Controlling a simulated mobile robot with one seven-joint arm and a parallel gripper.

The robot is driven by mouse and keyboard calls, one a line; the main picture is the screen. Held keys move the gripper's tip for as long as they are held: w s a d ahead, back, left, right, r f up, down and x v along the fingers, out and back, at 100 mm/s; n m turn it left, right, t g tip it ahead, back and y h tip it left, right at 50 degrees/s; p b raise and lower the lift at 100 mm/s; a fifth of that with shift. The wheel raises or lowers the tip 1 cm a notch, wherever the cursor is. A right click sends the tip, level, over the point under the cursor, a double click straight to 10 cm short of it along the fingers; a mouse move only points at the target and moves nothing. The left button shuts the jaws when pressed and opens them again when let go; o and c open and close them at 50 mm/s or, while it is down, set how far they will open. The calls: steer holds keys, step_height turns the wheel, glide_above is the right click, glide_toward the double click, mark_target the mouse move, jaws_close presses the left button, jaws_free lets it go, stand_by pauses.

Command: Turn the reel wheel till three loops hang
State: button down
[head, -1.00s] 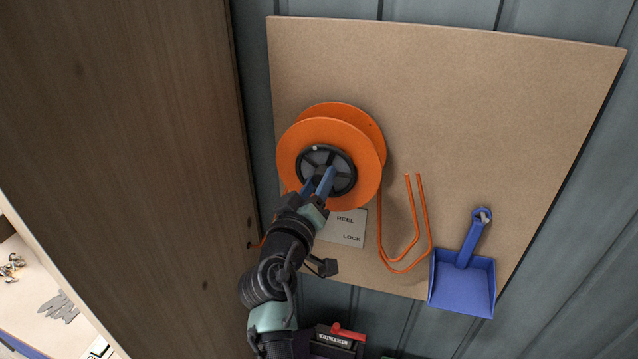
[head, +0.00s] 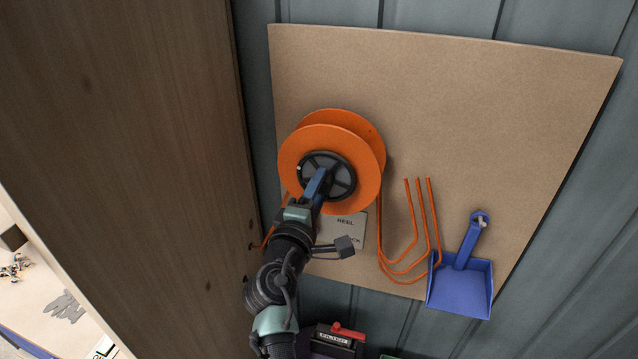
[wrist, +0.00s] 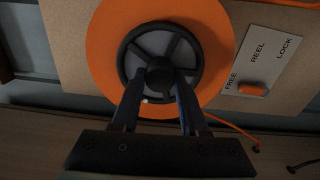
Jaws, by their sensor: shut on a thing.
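The orange reel (head: 357,128) is mounted on a brown board, with its black spoked reel wheel (head: 343,170) on the front. My gripper (head: 323,177) is at the wheel, partly covering it. In the wrist view its blue fingers (wrist: 159,85) sit either side of the hub of the black wheel (wrist: 128,62), shut on it. A small white dot (head: 299,169) is on the wheel's left edge. Orange cord (head: 412,232) hangs right of the reel in nested U-shaped loops; three strands rise on the right side. Their left sides run close together.
The reel lock plate (wrist: 265,55) has an orange slider (wrist: 253,89) beside FREE. A blue dustpan (head: 460,287) hangs close right of the cord. A wooden panel (head: 120,130) stands close on the left. A dark box with a red handle (head: 347,332) is below.

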steer(key=n+p, duration=0.2)
steer(key=n, duration=0.2)
steer(key=shift+f+n, duration=0.1)
steer(key=shift+n, duration=0.3)
stand_by(0.4)
steer(key=shift+c, duration=2.1)
jaws_free()
steer(key=shift+s, duration=0.1)
steer(key=b+v, duration=0.2)
steer(key=v, duration=1.1)
steer(key=shift+b, duration=0.35)
